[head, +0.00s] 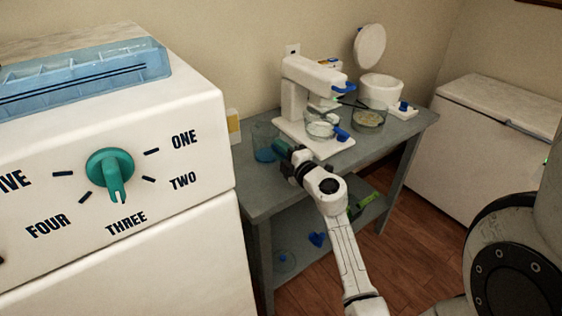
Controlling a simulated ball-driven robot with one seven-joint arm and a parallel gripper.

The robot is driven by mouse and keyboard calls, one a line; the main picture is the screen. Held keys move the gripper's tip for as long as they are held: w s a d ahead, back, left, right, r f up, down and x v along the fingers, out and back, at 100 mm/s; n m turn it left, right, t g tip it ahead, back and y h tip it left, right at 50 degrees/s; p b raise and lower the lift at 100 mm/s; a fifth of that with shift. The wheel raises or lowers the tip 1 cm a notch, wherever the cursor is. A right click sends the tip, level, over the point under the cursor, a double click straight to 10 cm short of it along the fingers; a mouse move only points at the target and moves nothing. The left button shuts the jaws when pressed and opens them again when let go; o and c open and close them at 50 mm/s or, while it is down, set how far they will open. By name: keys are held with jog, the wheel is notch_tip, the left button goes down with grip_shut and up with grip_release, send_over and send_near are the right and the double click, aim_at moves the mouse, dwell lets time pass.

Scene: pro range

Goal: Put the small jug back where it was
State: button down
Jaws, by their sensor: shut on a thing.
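A small clear jug (264,143) with a blue bottom stands upright at the left end of the grey table. My gripper (282,147) reaches in from the right at the jug's side and is shut on it, at what looks like a blue-green handle. The fingertips are small and partly hidden by my wrist. I cannot tell whether the jug's base touches the tabletop.
A white stand mixer (297,96) with a glass bowl (320,131) is just right of the jug. A second glass bowl (368,121) and a white lidded pot (380,90) stand farther right. A white dial machine (120,170) is close on the left.

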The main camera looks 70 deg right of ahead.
jog(key=shift+f+b, duration=0.75)
jog(key=shift+f, duration=0.75)
jog(key=shift+f, duration=0.15)
jog(key=c, duration=1)
grip_release()
